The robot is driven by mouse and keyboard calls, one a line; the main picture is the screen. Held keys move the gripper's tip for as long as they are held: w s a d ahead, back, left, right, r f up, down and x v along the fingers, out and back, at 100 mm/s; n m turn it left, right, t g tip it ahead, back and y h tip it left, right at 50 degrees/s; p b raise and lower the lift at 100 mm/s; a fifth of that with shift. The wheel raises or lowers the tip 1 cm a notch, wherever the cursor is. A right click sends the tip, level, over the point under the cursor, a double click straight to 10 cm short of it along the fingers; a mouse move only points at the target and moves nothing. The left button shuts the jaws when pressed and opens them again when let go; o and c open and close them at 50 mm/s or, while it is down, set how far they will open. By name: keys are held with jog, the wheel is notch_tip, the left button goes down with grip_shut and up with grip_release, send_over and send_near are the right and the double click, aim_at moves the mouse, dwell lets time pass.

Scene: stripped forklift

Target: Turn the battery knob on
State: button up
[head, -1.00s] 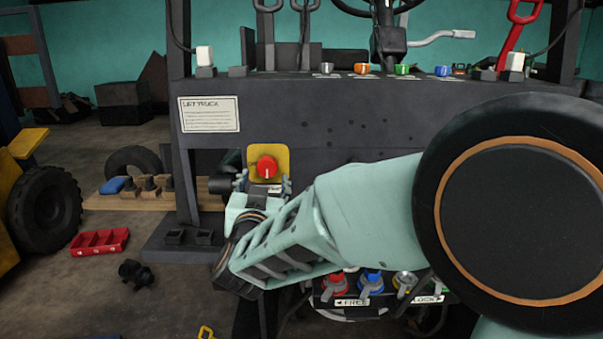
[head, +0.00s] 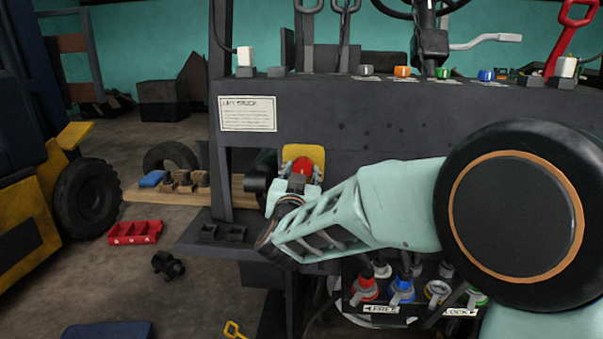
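The battery knob (head: 302,166) is red and sits on a yellow plate (head: 303,151) on the dark front panel of the forklift, below the lift truck label. My gripper (head: 297,184) is at the knob, coming from below and in front. Its fingers reach up beside the knob and cover the lower part of the knob and plate. Whether the fingers touch or grip the knob is hidden at this angle. The knob's turn position cannot be made out.
Below my arm are several coloured knobs, including a blue one (head: 401,291), above FREE and LOCK labels. Small coloured knobs and levers line the panel top. A red tray (head: 135,232) and a black part (head: 168,264) lie on the floor at left, beside a yellow vehicle (head: 30,215).

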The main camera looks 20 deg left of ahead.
jog(key=shift+c, duration=1.2)
jog(key=shift+f+b, duration=0.1)
jog(key=shift+b, duration=0.25)
jog(key=shift+f+m+b, duration=0.1)
jog(key=shift+m+b, duration=0.95)
jog(key=shift+m, duration=0.05)
jog(key=m+b, duration=1)
jog(key=m, duration=0.1)
jog(key=shift+m, duration=0.4)
jog(key=shift+m+b, duration=1.4)
jog(key=shift+m, duration=0.5)
jog(key=shift+r, duration=0.2)
